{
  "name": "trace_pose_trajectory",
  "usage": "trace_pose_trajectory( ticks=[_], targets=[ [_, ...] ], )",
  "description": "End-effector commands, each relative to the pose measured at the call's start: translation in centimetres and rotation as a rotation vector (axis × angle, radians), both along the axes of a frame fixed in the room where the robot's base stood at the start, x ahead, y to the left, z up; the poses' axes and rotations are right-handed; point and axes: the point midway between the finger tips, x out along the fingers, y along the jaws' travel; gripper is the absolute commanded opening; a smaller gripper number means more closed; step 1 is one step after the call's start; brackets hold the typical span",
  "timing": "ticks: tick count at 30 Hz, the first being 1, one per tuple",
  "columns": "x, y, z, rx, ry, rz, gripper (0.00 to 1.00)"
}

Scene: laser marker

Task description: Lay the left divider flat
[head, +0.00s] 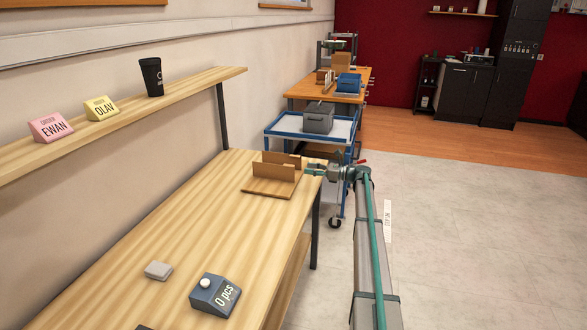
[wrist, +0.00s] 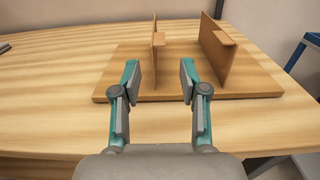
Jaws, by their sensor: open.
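A flat wooden board (wrist: 110,80) with two upright brown dividers lies on the wooden table. In the wrist view the left divider (wrist: 157,55) stands near the board's middle and the right divider (wrist: 222,62) stands on its right part, each with a small tab on top. In the head view the left divider is the nearer one (head: 272,172). My gripper (wrist: 160,78) is open, and the left divider shows in the gap between its fingers. I cannot tell whether the fingertips reach around it. My gripper (head: 312,170) also shows in the head view, at the board's right.
A shelf (head: 190,84) with name signs and a black cup runs along the wall. A blue trolley (head: 290,136) with a grey box stands beyond the table.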

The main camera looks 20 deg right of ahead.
Motion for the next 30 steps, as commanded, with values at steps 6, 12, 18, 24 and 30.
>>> trace_pose_trajectory(
  ticks=[6,12,18,24,30],
  targets=[
    [2.3,2.7,0.1,0.0,-0.001,0.001,0.43],
    [4.4,5.2,0.1,0.0,-0.001,0.001,0.43],
    [5.8,6.8,0.1,-0.001,-0.002,-0.001,0.43],
    [6.2,7.4,0.0,-0.001,-0.002,-0.001,0.43],
    [6.2,7.3,0.0,-0.001,-0.003,-0.001,0.43]
  ],
)
